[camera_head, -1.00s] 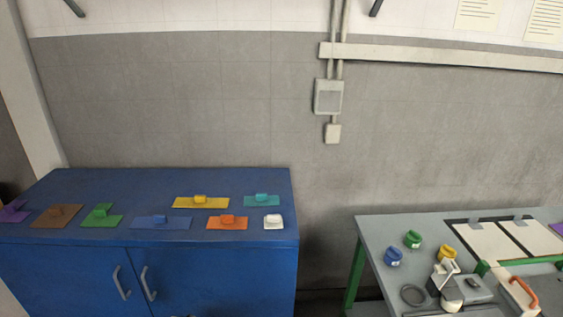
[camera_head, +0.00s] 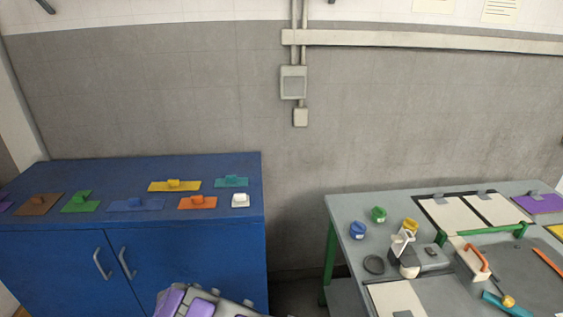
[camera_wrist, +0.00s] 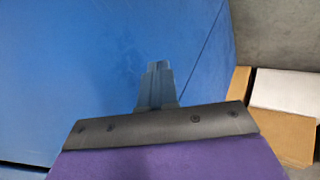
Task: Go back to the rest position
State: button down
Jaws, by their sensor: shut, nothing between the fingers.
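My gripper (camera_wrist: 158,85) shows in the wrist view with its fingers together and nothing between them. It is in front of the blue cabinet (camera_wrist: 60,70), apart from the cardboard box. In the head view, a purple and grey part of my arm (camera_head: 195,303) shows at the bottom edge, in front of the cabinet doors; the fingers are not visible there.
The blue cabinet (camera_head: 50,240) carries several coloured plates with handles and a white block (camera_head: 240,201). A grey workbench (camera_head: 345,205) at right holds jars, tools and panels. An open cardboard box (camera_wrist: 290,135) stands right in the wrist view. A floor gap separates cabinet and bench.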

jog(key=w+d+r+m+t+h, duration=0.1)
jog(key=w+d+r+h, duration=0.1)
jog(key=w+d+r, duration=0.3)
jog(key=w+d+r+m+h, duration=0.1)
jog(key=d+r+m, duration=0.15)
jog(key=d, duration=0.45)
jog(key=w+d+r+m+t+h, duration=0.1)
jog(key=w+d+r+h, duration=0.15)
jog(key=d+r, duration=0.3)
jog(key=s+d+r+m+g+h, duration=0.25)
jog(key=d+r, duration=0.35)
jog(key=d, duration=0.6)
jog(key=s+d+r+m+g+h, duration=0.1)
jog(key=s+d+r+m, duration=0.25)
jog(key=d+r, duration=0.65)
jog(key=s+d+m+g, duration=0.2)
jog(key=s+d, duration=0.4)
jog(key=s, duration=0.3)
jog(key=s+d+m+g, duration=0.25)
jog(key=s+d, duration=0.25)
jog(key=s, duration=0.3)
jog(key=s+a+g+y, duration=0.1)
jog(key=s+a+y, duration=0.1)
jog(key=s, duration=1)
jog(key=s+a+m+g+y, duration=0.1)
jog(key=s+a+g+y, duration=0.1)
jog(key=s, duration=1)
jog(key=shift+s+a+y, duration=0.2)
jog(key=shift+a+y, duration=0.3)
jog(key=shift+y, duration=0.4)
